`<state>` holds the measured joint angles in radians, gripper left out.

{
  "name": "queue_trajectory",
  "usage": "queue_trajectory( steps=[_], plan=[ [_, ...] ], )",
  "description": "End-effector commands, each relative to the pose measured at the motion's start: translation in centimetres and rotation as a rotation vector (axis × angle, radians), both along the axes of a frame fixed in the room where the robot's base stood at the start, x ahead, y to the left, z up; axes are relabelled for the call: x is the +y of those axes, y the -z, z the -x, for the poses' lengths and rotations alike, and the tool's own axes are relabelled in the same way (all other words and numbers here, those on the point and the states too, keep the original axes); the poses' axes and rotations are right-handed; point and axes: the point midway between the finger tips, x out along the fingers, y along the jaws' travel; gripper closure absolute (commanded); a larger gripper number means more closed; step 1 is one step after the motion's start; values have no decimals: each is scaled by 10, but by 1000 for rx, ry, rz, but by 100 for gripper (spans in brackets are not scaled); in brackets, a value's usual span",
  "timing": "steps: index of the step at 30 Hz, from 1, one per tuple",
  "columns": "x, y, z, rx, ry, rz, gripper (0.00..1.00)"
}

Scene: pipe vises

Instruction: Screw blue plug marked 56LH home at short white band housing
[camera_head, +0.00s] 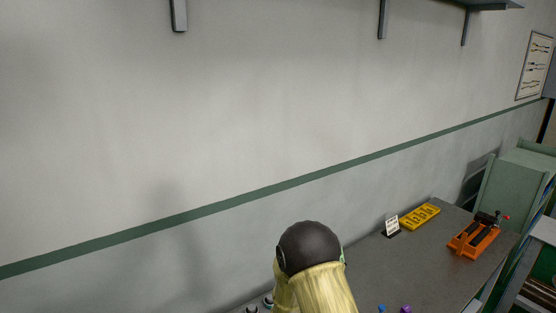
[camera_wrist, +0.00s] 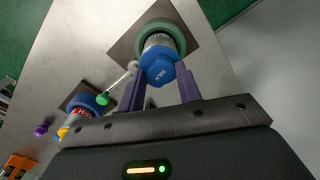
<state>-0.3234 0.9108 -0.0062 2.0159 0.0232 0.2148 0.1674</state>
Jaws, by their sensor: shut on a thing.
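In the wrist view, the two purple fingers of my gripper (camera_wrist: 160,90) are shut on the blue plug (camera_wrist: 158,70). The plug carries a small white marking that is upside down and too small to read surely. The plug sits at the near end of a housing (camera_wrist: 172,30) with a green ring and a whitish band; its end meets the housing, in line with it. How deep the plug is seated is hidden. In the head view my arm hides the gripper, the plug and this housing.
A second housing (camera_wrist: 84,103) with a blue ring and red label stands left. A green-knobbed white rod (camera_wrist: 118,86) lies close by. A purple plug (camera_wrist: 42,128) is farther left. The head view shows a yellow tray (camera_head: 419,217), a card (camera_head: 391,226) and an orange tool (camera_head: 473,238).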

Motion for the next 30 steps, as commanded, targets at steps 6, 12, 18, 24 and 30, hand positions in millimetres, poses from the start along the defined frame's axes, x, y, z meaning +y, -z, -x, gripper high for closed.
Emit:
queue_trajectory(
  steps=[6,12,18,24,30],
  plan=[
    [-1,1,0,1,-137,0,100],
    [-1,1,0,2,-486,-1,100],
    [0,0,1,2,-702,-1,100],
    [0,1,1,2,-702,0,100],
    [0,1,1,2,-700,0,62]
  ],
)
